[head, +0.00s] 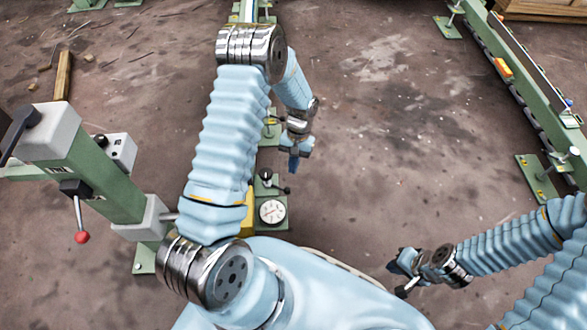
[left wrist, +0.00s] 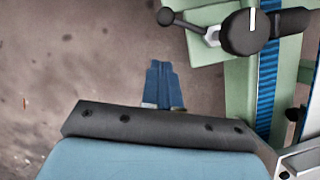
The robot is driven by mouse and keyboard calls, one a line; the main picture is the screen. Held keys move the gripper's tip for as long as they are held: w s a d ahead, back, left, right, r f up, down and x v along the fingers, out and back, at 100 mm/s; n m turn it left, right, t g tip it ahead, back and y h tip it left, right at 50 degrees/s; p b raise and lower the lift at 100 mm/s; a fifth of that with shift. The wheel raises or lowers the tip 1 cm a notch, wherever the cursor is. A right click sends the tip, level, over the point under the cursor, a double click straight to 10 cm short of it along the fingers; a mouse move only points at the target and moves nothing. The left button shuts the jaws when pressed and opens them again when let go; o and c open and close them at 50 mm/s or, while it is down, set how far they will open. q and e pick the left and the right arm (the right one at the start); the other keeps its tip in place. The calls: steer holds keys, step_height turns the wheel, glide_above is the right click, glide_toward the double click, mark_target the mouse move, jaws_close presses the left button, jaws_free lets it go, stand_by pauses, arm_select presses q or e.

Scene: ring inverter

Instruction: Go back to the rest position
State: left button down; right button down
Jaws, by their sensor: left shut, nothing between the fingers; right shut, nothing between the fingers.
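My left arm reaches forward from the bottom of the head view and bends down at its far end. My left gripper (head: 293,163) points downward over the floor, just right of the green machine parts. Its blue fingers also show in the left wrist view (left wrist: 163,84), pressed together with nothing between them. My right gripper (head: 397,268) is at the lower right of the head view, low over bare floor and pointing left. It is shut and empty, and its fingertips are small and dark there.
A green machine post (head: 100,175) with a red-knobbed lever (head: 80,236) stands at left, close to my left arm. A round dial (head: 272,211) sits beside that arm. A green conveyor rail (head: 520,75) runs along the right. The brown floor (head: 390,130) between is clear.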

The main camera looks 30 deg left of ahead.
arm_select(q)
steer(key=v, duration=0.9)
steer(key=s+d+f+t+h+p, duration=0.1)
steer(key=s+d+t+p, duration=0.1)
steer(key=s+d+p, duration=0.2)
steer(key=s+d+f+t+h+p, duration=0.2)
steer(key=s+d+p, duration=0.1)
steer(key=s+d, duration=0.8)
steer(key=s, duration=0.3)
steer(key=shift+t+h+p, duration=0.3)
steer(key=shift+t+p, duration=0.1)
steer(key=shift+f, duration=0.1)
